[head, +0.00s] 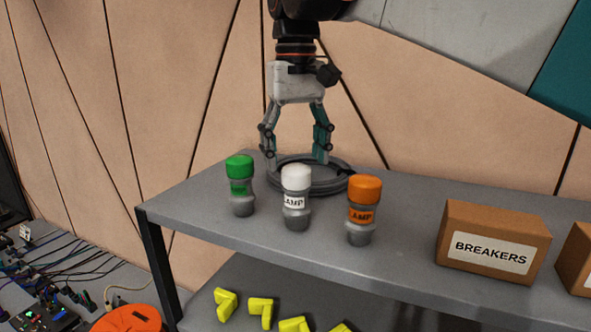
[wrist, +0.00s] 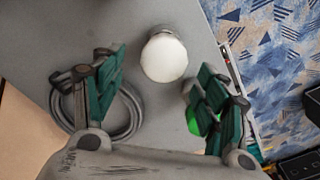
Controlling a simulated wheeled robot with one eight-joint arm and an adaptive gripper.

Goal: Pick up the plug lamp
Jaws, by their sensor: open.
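Three small lamps with grey bases stand upright in a row on the grey shelf (head: 395,215). One has a green cap (head: 239,167), one a white cap (head: 296,177) and one an orange cap (head: 365,189). The white and orange ones have labels that seem to read LAMP; the green one's label is unclear. My gripper (head: 296,163) is open and empty, pointing down behind the white lamp. In the wrist view the white cap (wrist: 164,57) shows ahead, between the two fingers. The green cap (wrist: 193,120) is partly hidden by the right finger.
A coiled dark cable (head: 340,187) lies on the shelf behind the lamps, below my gripper. A cardboard box marked BREAKERS (head: 494,240) stands at the right, with another box (head: 577,260) beside it. Yellow pieces (head: 261,312) lie on the lower shelf. A panelled wall is behind.

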